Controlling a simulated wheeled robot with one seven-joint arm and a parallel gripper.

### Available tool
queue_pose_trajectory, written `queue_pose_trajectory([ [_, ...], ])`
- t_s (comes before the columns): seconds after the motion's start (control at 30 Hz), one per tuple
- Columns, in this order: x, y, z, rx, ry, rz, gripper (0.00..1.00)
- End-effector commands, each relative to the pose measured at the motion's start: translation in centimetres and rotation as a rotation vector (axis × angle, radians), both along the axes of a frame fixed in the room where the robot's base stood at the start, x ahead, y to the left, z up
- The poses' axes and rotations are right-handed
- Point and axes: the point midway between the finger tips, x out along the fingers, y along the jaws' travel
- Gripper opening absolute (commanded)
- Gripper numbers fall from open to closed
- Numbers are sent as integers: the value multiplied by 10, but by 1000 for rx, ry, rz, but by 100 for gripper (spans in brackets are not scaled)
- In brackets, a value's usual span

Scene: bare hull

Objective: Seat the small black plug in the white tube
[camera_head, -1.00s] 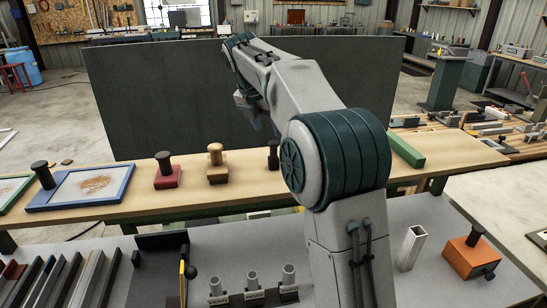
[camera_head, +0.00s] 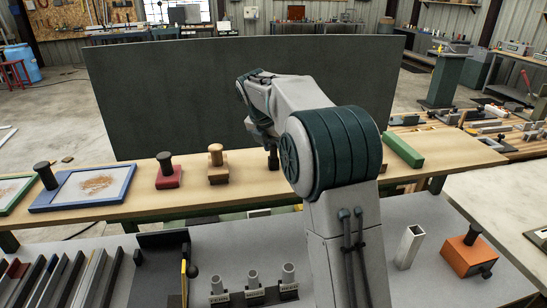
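A white square tube (camera_head: 409,247), open at its top, stands tilted on the grey bench to the right of my arm. I cannot pick out the small black plug with certainty. A small black piece (camera_head: 138,257) lies on the bench at the left, and a black round knob (camera_head: 192,270) shows beside a yellow-edged plate. My gripper (camera_head: 266,137) is at the far end of my arm, above the wooden table's back part. It is small, dark and partly covered by my own arm, so its fingers and anything between them cannot be made out.
Several grey round tubes with labels (camera_head: 254,282) stand at the front of the bench. An orange block with a black knob (camera_head: 466,257) is at the right. Black-handled and wooden-handled blocks (camera_head: 217,166) stand on the wooden table (camera_head: 110,220). A dark panel (camera_head: 180,90) rises behind it.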

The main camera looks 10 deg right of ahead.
Motion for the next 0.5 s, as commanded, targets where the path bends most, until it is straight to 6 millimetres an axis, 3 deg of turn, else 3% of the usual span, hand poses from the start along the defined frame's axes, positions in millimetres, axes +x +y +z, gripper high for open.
queue_pose_trajectory([
  [0.03, 0, 0, 0, 0, 0, 0, 23],
  [0.1, 0, 0, 0, 0, 0, 0, 4],
  [0.13, 0, 0, 0, 0, 0, 0, 0],
  [0.5, 0, 0, 3, 0, -1, 0, 0],
])
